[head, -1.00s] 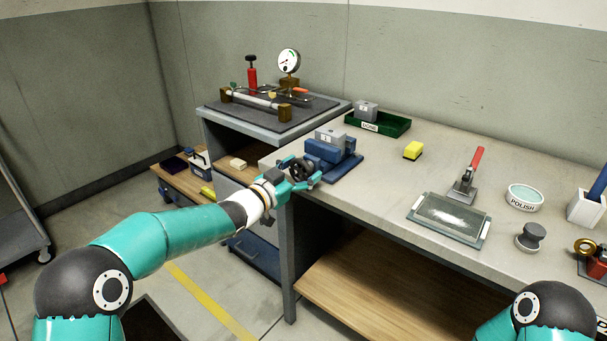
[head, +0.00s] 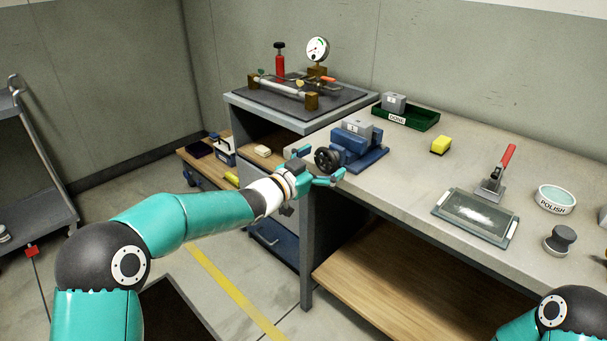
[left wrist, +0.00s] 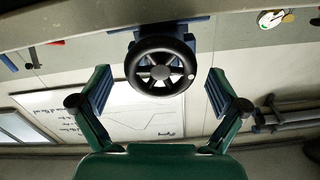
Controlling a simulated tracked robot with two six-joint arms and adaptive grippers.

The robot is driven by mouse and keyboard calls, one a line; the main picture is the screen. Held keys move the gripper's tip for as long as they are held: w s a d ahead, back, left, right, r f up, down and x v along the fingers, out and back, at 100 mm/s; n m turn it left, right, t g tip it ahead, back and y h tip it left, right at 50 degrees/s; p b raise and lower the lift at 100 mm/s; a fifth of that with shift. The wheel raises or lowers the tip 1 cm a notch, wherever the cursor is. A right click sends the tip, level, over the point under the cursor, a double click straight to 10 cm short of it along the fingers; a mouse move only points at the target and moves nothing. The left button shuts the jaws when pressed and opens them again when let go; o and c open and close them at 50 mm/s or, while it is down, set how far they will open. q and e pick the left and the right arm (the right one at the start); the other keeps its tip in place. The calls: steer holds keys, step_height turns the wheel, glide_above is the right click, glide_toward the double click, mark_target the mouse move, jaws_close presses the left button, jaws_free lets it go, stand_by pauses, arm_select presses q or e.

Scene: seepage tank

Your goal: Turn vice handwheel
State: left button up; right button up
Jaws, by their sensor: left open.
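The blue vice (head: 352,148) stands at the left end of the workbench, with a grey block (head: 358,129) in it. Its black spoked handwheel (head: 326,160) faces my left arm. My left gripper (head: 320,165) is open at the handwheel, with one teal finger on either side of it. In the left wrist view the handwheel (left wrist: 160,67) sits centred between the spread fingers (left wrist: 160,90), with a visible gap on both sides. My right gripper is out of view.
A gauge rig (head: 317,50) stands on the cabinet behind the vice.

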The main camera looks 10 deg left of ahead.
arm_select(q)
steer(key=v, duration=1.1)
steer(key=shift+d, duration=0.1)
